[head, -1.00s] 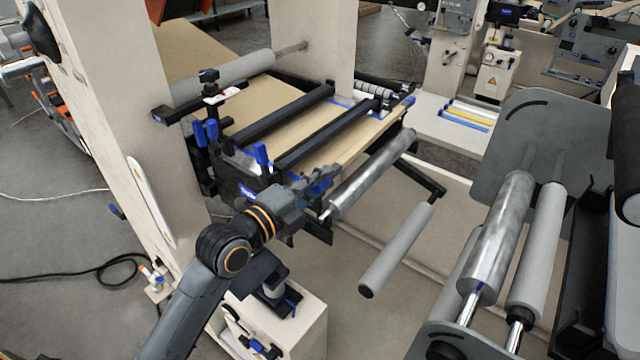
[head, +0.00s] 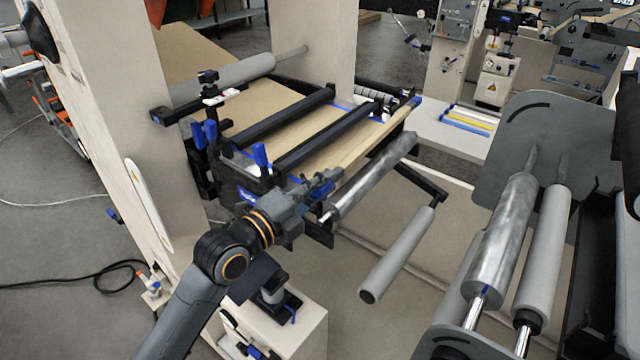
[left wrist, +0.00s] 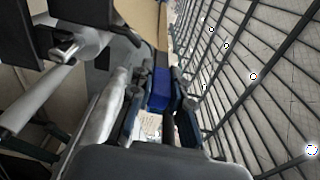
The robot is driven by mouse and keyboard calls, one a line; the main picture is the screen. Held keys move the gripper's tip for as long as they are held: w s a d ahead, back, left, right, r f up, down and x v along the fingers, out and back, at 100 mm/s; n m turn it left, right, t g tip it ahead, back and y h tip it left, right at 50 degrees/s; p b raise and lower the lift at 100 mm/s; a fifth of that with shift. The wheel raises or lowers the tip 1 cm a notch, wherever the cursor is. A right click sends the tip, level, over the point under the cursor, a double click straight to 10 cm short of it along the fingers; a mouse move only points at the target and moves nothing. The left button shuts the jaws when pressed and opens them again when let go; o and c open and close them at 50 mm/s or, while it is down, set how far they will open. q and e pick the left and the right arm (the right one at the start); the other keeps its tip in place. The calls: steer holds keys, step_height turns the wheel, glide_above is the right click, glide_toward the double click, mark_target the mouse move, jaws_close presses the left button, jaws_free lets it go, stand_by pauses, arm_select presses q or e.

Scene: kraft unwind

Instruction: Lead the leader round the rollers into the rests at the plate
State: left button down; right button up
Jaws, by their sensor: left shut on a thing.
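The tan kraft leader (head: 372,140) stretches over the black-barred frame, with its front edge above the upper grey roller (head: 372,178). A blue end piece (head: 416,101) shows at its far end. My left gripper (head: 328,180) is at the near end of that edge, close to the roller's near end. In the left wrist view its fingers (left wrist: 160,98) are shut on a blue end piece (left wrist: 160,84) of the leader, and tan web (left wrist: 145,20) runs on beyond it. The rests cannot be made out clearly. My right gripper is not in view.
A lower grey roller (head: 398,255) hangs in front of the upper one. More rollers (head: 502,235) stand at the right by a grey side plate (head: 550,130). A cream column (head: 100,110) stands left of my arm. Open floor lies at the lower left.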

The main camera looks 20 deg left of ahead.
arm_select(q)
steer(key=d, duration=0.1)
steer(key=s+d+f, duration=0.1)
steer(key=d, duration=0.1)
steer(key=s+d+p, duration=0.1)
steer(key=d, duration=0.1)
steer(key=shift+d+f, duration=0.2)
steer(key=shift+d, duration=0.05)
steer(key=shift+w+a+f+h+b, duration=0.1)
steer(key=shift+w+a+h+b, duration=0.1)
steer(key=shift+a+h+b, duration=0.2)
stand_by(0.4)
